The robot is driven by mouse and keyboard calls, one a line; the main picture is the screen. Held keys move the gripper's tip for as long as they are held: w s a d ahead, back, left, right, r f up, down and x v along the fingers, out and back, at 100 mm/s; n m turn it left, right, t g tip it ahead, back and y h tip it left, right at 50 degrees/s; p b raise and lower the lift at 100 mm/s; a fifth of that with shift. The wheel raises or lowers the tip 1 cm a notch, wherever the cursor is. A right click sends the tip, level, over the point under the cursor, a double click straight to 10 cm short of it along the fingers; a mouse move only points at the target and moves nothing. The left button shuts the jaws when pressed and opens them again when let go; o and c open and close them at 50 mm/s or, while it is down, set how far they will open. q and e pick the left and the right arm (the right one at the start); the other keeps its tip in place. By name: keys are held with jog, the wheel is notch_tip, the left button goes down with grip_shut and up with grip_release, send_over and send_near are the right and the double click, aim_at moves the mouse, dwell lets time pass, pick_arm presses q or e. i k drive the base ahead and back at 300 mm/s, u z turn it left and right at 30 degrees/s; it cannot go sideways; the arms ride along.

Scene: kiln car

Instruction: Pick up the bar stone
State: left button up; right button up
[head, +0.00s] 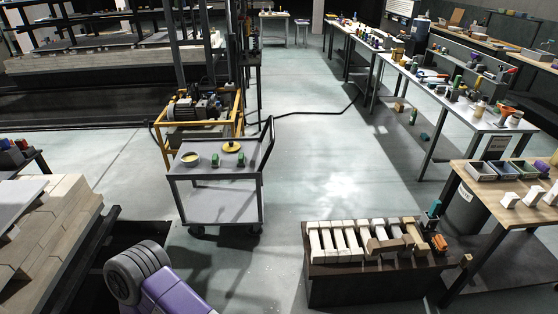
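I cannot tell for sure which thing is the bar stone. A row of pale bar-shaped blocks (340,238) lies side by side on a dark low box (370,288) at the bottom right of centre. Neither gripper is in view. Only a purple and grey link of one of my arms shows at the bottom left, well left of the blocks.
A grey trolley (222,205) with a bowl and small green items stands at the centre left. A wooden-topped table (485,187) with grey bins and white pieces stands at the right. Stacked boards (55,235) fill the lower left. The middle floor is clear.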

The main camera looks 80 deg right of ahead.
aim_at(242, 162)
jog(key=z, duration=2.2)
jog(key=i, duration=0.95)
jog(key=z, duration=0.05)
